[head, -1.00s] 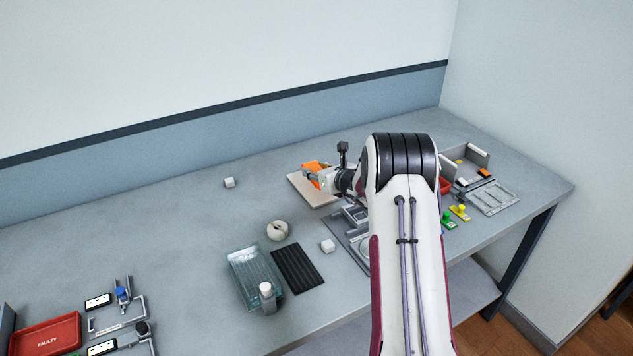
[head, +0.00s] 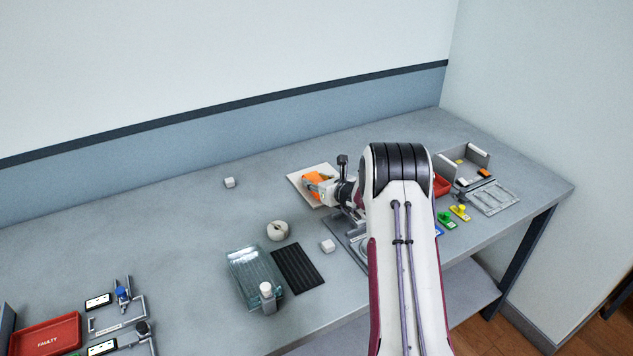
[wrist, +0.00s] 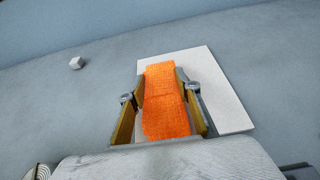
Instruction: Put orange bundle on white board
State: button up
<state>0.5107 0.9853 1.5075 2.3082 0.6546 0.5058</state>
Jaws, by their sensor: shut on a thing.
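The orange bundle (head: 314,184) is held in my gripper (head: 320,186) over the white board (head: 300,177). In the wrist view the orange bundle (wrist: 164,100) lies between the two fingers of my gripper (wrist: 160,103), which is shut on it. The white board (wrist: 220,98) shows behind and to the right of the bundle, with its right part bare. The bundle covers the board's left part in that view. I cannot tell whether the bundle's underside touches the board.
A small white cube (head: 229,182) lies left of the board. A round white roll (head: 278,230), a second white cube (head: 327,246), a black ribbed mat (head: 298,269) and a clear tray (head: 250,265) stand nearer the front. A grey tray (head: 463,165) stands at right.

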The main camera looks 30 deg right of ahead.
jog(key=o, duration=1.1)
jog(key=shift+f, duration=0.1)
jog(key=shift+o, duration=0.2)
jog(key=shift+v, duration=6.05)
